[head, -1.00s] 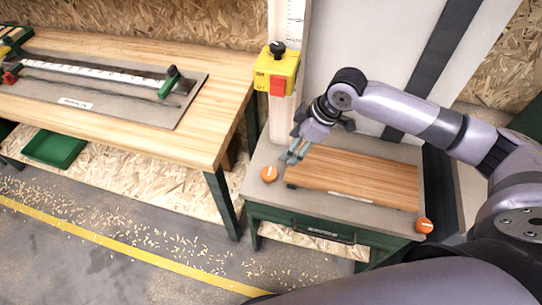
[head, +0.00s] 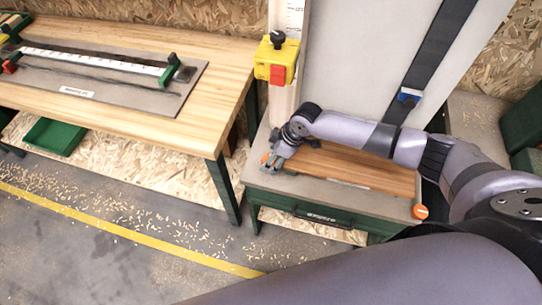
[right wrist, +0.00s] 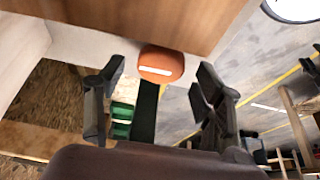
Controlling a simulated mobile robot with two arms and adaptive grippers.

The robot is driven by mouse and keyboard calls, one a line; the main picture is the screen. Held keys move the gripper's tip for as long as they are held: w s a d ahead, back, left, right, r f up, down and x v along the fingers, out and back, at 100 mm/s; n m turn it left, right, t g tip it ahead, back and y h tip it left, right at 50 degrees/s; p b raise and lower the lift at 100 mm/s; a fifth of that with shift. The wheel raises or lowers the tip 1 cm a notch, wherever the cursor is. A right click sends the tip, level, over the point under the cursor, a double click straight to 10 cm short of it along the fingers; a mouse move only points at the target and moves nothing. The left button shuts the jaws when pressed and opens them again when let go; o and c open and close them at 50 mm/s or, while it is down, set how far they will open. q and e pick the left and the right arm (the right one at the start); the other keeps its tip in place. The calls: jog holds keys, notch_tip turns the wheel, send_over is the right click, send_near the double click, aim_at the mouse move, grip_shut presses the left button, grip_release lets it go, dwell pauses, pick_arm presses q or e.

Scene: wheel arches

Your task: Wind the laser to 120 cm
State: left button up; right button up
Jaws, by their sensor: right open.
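A yellow box (head: 276,60) with a red block on its front and a black knob (head: 278,38) on top sits on a pale upright post. A white scale (head: 294,18) runs up the post; its numbers are too small to read. An orange knob (head: 265,158) is at the left front corner of the grey-topped stand, partly hidden by my right gripper (head: 268,168). In the right wrist view the orange knob (right wrist: 161,64) lies between the spread, open fingers (right wrist: 162,74), with gaps on both sides. My left gripper is not in view.
A wooden board (head: 355,168) lies on the stand beneath my right arm. A second orange knob (head: 420,212) is at the stand's right front corner. A workbench (head: 190,85) with a ruler jig stands left. A blue piece (head: 410,95) sits on a dark strip behind my arm.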

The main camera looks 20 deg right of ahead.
jog(key=shift+w+a+f, duration=0.15)
jog(key=shift+a+f, duration=0.05)
jog(key=shift+f, duration=0.35)
jog(key=c, duration=1.1)
jog(key=shift+c, duration=0.2)
jog(key=shift+r, duration=0.1)
jog(key=m+p, duration=0.2)
jog(key=p, duration=0.2)
jog(key=shift+a+r+m+t+h, duration=0.1)
jog(key=shift+r+m+t+h, duration=0.05)
jog(key=shift+m+t+h, duration=0.2)
jog(key=shift+m+t+h+p, duration=0.35)
jog(key=shift+m+p, duration=0.85)
jog(key=shift+m, duration=0.05)
jog(key=shift+f+m+p, duration=0.2)
jog(key=shift+m+p, duration=0.25)
jog(key=shift+m, duration=0.15)
